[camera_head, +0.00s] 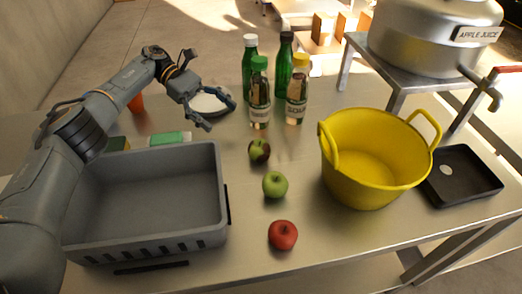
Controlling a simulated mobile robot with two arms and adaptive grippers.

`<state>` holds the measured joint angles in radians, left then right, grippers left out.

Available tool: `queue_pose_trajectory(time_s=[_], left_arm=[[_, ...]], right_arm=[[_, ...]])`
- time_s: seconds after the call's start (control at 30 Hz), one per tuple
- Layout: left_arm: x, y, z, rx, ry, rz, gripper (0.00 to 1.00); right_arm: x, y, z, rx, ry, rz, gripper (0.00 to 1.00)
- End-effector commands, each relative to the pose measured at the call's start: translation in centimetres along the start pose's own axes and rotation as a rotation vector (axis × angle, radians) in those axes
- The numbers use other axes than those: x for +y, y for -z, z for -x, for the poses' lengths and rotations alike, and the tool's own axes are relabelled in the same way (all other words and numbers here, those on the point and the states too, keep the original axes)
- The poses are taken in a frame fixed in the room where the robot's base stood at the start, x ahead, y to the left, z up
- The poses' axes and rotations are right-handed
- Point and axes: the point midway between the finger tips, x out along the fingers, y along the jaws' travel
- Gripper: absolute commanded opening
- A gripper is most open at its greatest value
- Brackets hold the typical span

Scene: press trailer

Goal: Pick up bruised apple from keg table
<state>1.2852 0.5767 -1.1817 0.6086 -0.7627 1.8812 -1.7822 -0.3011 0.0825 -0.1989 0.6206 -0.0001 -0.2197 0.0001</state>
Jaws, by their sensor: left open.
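The bruised apple (259,151), dark with brownish and green patches, rests on the steel table (330,245) near the middle. A green apple (274,184) and a red apple (283,235) lie in a line in front of it. My left gripper (204,112) is open and empty, above the table to the left of and behind the bruised apple, apart from it. It is in front of a white plate. My right gripper does not show.
A grey crate (215,165) stands at left, a yellow bucket (375,160) at right. Several bottles (259,95) stand behind the bruised apple. A white plate (212,101) lies behind my left gripper. A black tray (465,185) and a steel keg (420,40) on a stand are at right.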

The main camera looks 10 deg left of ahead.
Motion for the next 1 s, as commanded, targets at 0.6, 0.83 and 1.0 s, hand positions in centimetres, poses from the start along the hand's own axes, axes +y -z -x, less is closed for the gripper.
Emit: queue_pose_trajectory(time_s=[0.6, 0.83, 1.0], left_arm=[[-0.1, -0.2, -8.3, -0.001, 0.001, 0.000, 0.79], [-0.2, -0.6, -10.7, -0.002, 0.004, 0.002, 0.79], [-0.2, -0.3, -12.9, -0.002, 0.003, 0.001, 0.79]], right_arm=[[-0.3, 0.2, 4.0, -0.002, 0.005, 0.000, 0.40], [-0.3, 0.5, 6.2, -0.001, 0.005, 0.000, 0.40], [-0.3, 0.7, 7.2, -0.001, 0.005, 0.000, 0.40]])
